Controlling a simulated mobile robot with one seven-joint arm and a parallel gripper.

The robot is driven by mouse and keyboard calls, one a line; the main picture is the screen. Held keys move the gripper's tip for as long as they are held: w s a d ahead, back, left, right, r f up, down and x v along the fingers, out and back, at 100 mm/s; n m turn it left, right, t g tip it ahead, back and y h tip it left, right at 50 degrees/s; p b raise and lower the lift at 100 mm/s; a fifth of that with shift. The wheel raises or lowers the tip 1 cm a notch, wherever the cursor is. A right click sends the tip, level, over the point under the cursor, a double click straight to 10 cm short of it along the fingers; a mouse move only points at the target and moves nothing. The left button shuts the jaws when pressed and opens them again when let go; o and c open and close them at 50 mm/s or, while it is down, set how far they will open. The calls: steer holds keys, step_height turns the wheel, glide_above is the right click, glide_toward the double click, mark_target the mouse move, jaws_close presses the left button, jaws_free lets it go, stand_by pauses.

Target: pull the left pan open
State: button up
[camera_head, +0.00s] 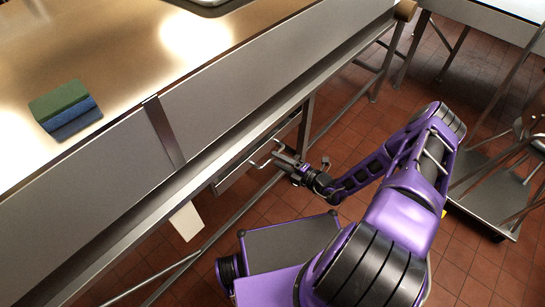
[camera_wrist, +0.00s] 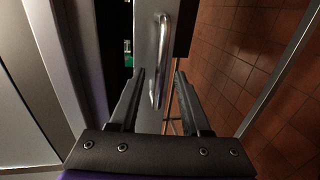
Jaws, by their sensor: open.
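The pan front (camera_head: 232,176) is a grey panel under the steel counter, with a metal bar handle (camera_head: 264,157) on it. In the wrist view the handle (camera_wrist: 161,60) is a shiny curved bar on the grey pan front (camera_wrist: 145,45). My gripper (camera_head: 280,160) is at the handle under the counter edge. In the wrist view my gripper (camera_wrist: 160,75) is open, with one dark finger on each side of the handle's lower part. I cannot tell whether either finger touches it. The inside of the pan is mostly hidden.
The long steel counter (camera_head: 215,100) overhangs the pan. A green and blue sponge-like block (camera_head: 66,108) lies on top. Metal legs and braces (camera_head: 307,125) stand near my arm. A wheeled cart (camera_head: 490,200) is at the right. Tiled floor (camera_head: 345,125) lies open in front.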

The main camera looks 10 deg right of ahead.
mark_target(272, 157)
steer(key=shift+x, duration=1.7)
jaws_close()
